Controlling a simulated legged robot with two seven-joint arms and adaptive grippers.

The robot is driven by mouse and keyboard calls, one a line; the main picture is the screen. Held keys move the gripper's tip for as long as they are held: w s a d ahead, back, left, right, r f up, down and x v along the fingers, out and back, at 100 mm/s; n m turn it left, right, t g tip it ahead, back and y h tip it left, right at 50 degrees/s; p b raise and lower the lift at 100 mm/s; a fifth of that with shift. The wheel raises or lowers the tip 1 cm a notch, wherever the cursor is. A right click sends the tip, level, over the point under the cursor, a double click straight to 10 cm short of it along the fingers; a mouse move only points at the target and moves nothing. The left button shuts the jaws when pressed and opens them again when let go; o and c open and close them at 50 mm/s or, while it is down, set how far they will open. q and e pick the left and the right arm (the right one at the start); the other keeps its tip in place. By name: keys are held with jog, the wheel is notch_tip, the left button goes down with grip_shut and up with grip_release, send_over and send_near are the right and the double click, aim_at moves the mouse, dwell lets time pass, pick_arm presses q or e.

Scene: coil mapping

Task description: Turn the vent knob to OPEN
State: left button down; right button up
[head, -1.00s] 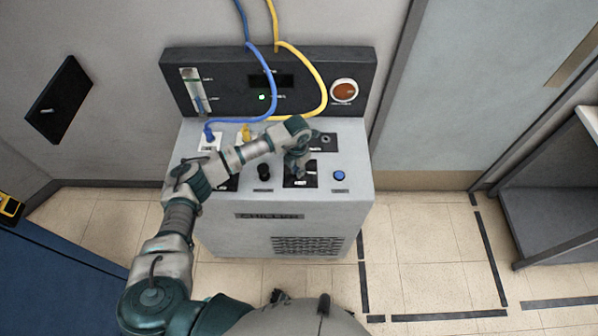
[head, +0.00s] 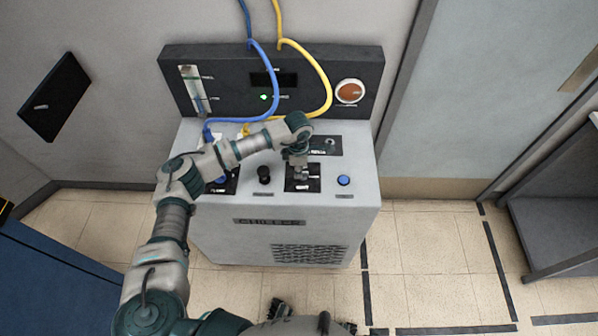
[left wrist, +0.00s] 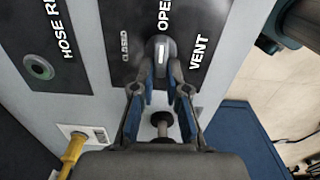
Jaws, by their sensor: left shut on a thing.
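The vent knob (left wrist: 161,52) is a grey round knob with a white mark, on a black plate (left wrist: 120,75) lettered CLOSED, OPEN and VENT in the left wrist view. Its white mark runs up the picture, roughly in line with the word OPEN and not toward CLOSED. My left gripper (left wrist: 157,78) is shut on the knob, one finger on each side. In the head view the left gripper (head: 299,171) is over the vent plate (head: 312,184) and hides the knob. My right gripper is not in view.
The chiller top also carries a black knob (head: 264,174), a blue button (head: 344,180) and a hose-release plate (head: 326,145). The blue hose (head: 273,85) and yellow hose (head: 327,85) loop down behind my left arm.

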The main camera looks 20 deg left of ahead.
pick_arm(q)
jog(key=shift+w+a+m, duration=0.1)
jog(key=shift+w+m, duration=0.05)
jog(key=shift+m, duration=0.25)
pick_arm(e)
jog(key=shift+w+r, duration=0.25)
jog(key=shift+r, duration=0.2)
pick_arm(q)
jog(key=shift+r, duration=0.1)
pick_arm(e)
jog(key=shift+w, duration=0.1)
pick_arm(q)
jog(key=c, duration=1.2)
grip_release()
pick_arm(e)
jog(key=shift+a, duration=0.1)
pick_arm(q)
notch_tip(320, 180, up, 12)
jog(key=shift+f, duration=0.1)
jog(key=shift+f, duration=0.1)
